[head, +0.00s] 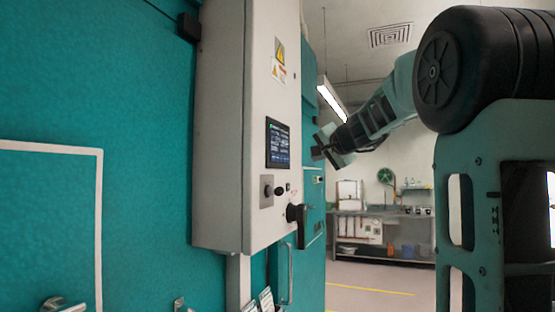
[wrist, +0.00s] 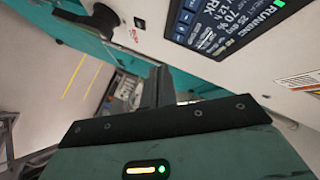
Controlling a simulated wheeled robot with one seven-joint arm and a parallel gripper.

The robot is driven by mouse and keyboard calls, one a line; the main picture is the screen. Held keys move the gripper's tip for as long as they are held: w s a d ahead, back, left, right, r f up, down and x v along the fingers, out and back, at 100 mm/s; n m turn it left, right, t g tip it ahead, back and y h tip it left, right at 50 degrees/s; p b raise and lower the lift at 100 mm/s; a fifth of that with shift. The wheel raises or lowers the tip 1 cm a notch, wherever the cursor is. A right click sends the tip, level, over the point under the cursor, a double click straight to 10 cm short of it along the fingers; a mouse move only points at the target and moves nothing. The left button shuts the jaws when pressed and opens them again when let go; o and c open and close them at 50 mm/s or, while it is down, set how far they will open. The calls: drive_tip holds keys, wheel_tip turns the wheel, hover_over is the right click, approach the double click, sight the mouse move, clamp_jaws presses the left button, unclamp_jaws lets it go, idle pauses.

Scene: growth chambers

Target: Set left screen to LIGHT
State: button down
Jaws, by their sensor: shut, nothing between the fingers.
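A dark screen (head: 277,143) with lit text is set in the front of a light grey control box (head: 220,130). It is the only screen I see, so I cannot tell from its surroundings whether it is the left one. In the wrist view the screen (wrist: 225,22) is cut off by the top edge; it reads RUNNING, with numbers and a line ending in "RK" below. My gripper (head: 316,152) is just right of the screen in the head view, apart from it. In the wrist view my gripper's fingers (wrist: 158,86) are together and empty, below and left of the screen.
The teal chamber wall (head: 130,110) fills the left. A bench with shelves (head: 380,225) stands far back. The floor (head: 370,280) between is open.

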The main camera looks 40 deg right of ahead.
drive_tip(key=p, duration=0.3)
approach(279, 160)
drive_tip(key=shift+w+d+f, duration=0.25)
drive_tip(key=shift+w+d, duration=0.3)
drive_tip(key=shift+w, duration=0.15)
drive_tip(key=shift+w+d+f, duration=0.2)
drive_tip(key=shift+w+d, duration=0.3)
drive_tip(key=shift+w, duration=0.2)
drive_tip(key=shift+w+d+f, duration=0.25)
drive_tip(key=shift+w+d, duration=0.3)
drive_tip(key=shift+w, duration=0.15)
idle(0.5)
drive_tip(key=shift+w+a, duration=0.15)
drive_tip(key=shift+w, duration=0.25)
drive_tip(key=shift+w+a, duration=0.1)
drive_tip(key=shift+w, duration=0.2)
idle(0.7)
drive_tip(key=shift+s, duration=0.1)
drive_tip(key=shift+s+d, duration=0.25)
drive_tip(key=shift+s, duration=0.35)
